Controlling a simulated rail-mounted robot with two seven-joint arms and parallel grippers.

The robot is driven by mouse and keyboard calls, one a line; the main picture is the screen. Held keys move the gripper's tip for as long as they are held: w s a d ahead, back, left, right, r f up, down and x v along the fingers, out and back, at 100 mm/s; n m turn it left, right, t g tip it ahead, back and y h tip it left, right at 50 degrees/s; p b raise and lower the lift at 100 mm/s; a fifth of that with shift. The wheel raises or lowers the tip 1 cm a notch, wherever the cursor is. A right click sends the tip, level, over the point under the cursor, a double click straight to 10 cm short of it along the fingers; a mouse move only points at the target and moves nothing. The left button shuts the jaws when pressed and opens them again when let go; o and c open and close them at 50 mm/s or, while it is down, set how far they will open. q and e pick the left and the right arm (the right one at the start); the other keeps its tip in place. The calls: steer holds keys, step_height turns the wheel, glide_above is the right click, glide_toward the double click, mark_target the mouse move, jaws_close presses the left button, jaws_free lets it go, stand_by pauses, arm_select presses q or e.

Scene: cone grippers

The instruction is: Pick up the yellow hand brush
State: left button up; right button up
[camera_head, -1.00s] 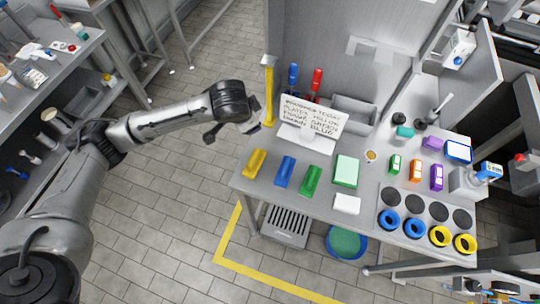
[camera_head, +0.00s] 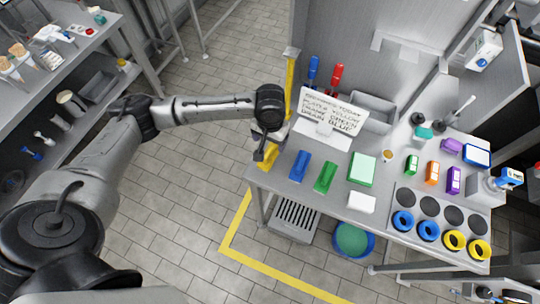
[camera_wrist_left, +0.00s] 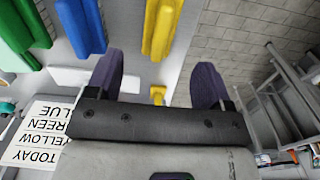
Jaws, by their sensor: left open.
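The yellow hand brush (camera_wrist_left: 161,28) shows at the top of the left wrist view, ahead of my left fingers and roughly in line with the gap between them. In the head view it is mostly hidden behind my left gripper (camera_head: 263,155), which is over the table's left end. My left gripper (camera_wrist_left: 156,82) is open, with its two dark fingers wide apart and nothing between them near the tips. The brush looks apart from the fingers. My right gripper is not in view.
A blue brush (camera_head: 300,165) and a green brush (camera_head: 325,177) lie to the right on the metal table (camera_head: 285,187). A white sign (camera_head: 328,112) stands behind them. A yellow post (camera_head: 290,85) rises near the gripper. Open floor (camera_head: 190,200) lies left of the table.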

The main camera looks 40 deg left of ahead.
mark_target(270, 150)
arm_select(q)
steer(key=shift+f+b, duration=0.3)
steer(key=shift+f, duration=2.05)
step_height(270, 150, down, 3)
steer(key=shift+s+f, duration=0.1)
steer(key=shift+f, duration=0.05)
steer(key=shift+f+b, duration=0.35)
steer(key=shift+f, duration=0.3)
steer(key=shift+c, duration=0.4)
steer(key=c, duration=0.9)
steer(key=shift+r, duration=0.15)
steer(key=shift+c, duration=0.3)
